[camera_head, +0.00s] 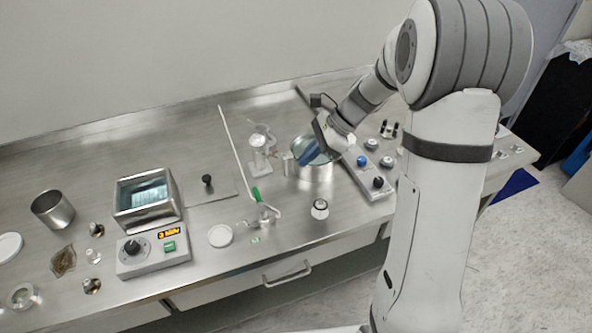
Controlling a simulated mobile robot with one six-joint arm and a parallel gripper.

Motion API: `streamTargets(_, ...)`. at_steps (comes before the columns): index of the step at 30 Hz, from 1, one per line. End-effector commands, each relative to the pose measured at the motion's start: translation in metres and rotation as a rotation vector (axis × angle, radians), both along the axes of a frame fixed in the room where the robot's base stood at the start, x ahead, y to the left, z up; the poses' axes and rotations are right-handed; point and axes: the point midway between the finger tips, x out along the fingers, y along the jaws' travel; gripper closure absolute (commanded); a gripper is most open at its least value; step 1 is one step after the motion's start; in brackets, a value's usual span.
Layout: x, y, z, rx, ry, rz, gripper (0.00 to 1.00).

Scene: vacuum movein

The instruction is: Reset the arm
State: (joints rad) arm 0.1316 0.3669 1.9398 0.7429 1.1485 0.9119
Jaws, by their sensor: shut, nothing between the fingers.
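My arm comes in from the right and reaches down over the steel bench (75,155). My gripper (311,156) is at the arm's low end, over the round steel pot (312,172) at the middle right of the bench. It is shut, and I see nothing held in it. The fingertips look small and dark against the pot's opening. I cannot tell whether they are inside the pot or just above it.
A control panel (371,170) with knobs lies right of the pot. A glass apparatus with a thin white tube (236,146) stands left of it. A steel water bath (147,197), its controller and a steel beaker (52,210) are further left. Bare bench lies behind the bath.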

Motion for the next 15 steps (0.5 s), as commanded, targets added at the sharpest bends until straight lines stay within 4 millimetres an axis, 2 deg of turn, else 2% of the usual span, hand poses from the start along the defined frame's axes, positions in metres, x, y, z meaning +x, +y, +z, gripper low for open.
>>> streamTargets(3,0.003,-0.008,0.010,0.000,-0.002,0.000,1.00)
streamTargets(10,0.002,-0.011,0.016,-0.004,-0.004,0.006,1.00)
streamTargets(13,-0.007,-0.011,0.022,-0.027,-0.039,0.048,1.00)
streamTargets(15,-0.020,-0.011,0.030,-0.063,-0.090,0.112,1.00)
